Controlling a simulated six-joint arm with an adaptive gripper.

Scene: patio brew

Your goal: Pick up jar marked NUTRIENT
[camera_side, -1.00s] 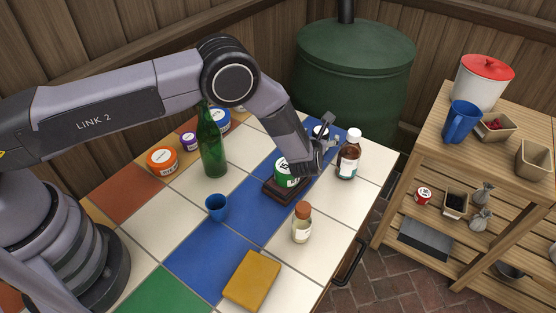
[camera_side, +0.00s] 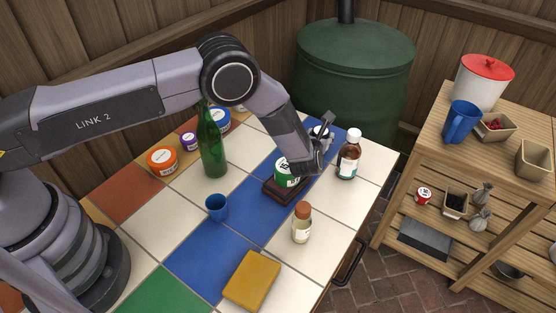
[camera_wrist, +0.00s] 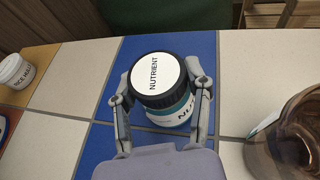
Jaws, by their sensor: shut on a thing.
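The jar marked NUTRIENT (camera_wrist: 157,80) has a dark lid with a white label on top and a teal and white body. It stands upright in the wrist view, over a blue tile. My gripper (camera_wrist: 157,88) is shut on it, with one finger on each side of the lid and upper body. In the side view, only the top of the jar (camera_side: 319,132) shows behind my gripper (camera_side: 322,140), which hides the rest. I cannot tell whether its base touches the table.
A brown bottle (camera_side: 348,156) stands close on the right. A green-labelled jar on a dark block (camera_side: 272,187) is just in front. A cork-topped bottle (camera_side: 301,226), blue cup (camera_side: 216,208), green bottle (camera_side: 211,145) and orange jar (camera_side: 162,161) also stand on the tiled table.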

